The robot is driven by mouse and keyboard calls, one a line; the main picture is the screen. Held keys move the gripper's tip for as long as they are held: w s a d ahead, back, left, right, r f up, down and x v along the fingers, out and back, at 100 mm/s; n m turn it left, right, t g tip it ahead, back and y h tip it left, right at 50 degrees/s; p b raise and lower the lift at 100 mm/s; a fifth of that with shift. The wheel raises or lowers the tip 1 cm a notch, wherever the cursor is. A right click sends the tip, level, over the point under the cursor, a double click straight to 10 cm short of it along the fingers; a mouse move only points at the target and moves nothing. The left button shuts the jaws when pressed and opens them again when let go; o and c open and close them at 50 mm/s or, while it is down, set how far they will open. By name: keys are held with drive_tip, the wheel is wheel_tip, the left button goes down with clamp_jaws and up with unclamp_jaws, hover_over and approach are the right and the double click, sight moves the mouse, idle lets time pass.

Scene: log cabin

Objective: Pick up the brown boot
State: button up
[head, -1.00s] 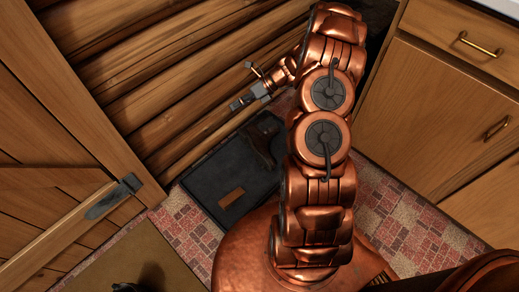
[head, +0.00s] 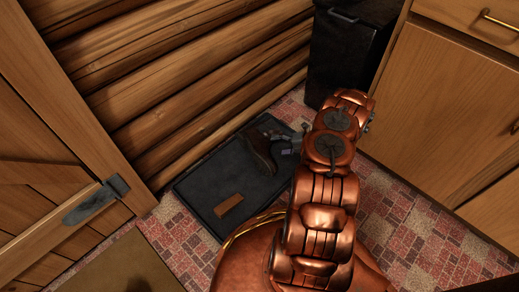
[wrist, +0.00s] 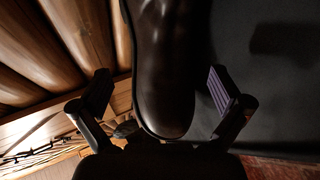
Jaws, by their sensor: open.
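The brown boot (head: 260,152) is on the dark tray (head: 199,180) by the log wall in the head view. In the wrist view the boot (wrist: 163,75) is large and close, its rounded end between the two spread fingers. My gripper (wrist: 165,95) is open around that end, with a gap to the right finger; I cannot tell if the left finger touches. In the head view my gripper (head: 284,144) is low beside the boot's right side, partly hidden by my arm.
A small brown block-like patch (head: 229,204) lies on the tray. A black bin (head: 340,55) stands behind my arm, with wooden cabinets (head: 450,110) to the right. The log wall (head: 180,80) runs close behind the tray. A door (head: 60,190) is at left.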

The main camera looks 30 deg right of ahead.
sight(270, 146)
drive_tip(key=b+x, duration=0.1)
drive_tip(key=x, duration=0.1)
drive_tip(key=b+x, duration=0.1)
drive_tip(key=x, duration=0.1)
drive_tip(key=b+x, duration=0.1)
drive_tip(key=x, duration=0.1)
drive_tip(key=shift+w+d+f, duration=0.3)
drive_tip(key=shift+f, duration=0.1)
drive_tip(key=shift+w+a+f+b, duration=0.1)
drive_tip(key=shift+w+a+b, duration=0.2)
drive_tip(key=shift+c, duration=0.4)
drive_tip(key=c, duration=1.6)
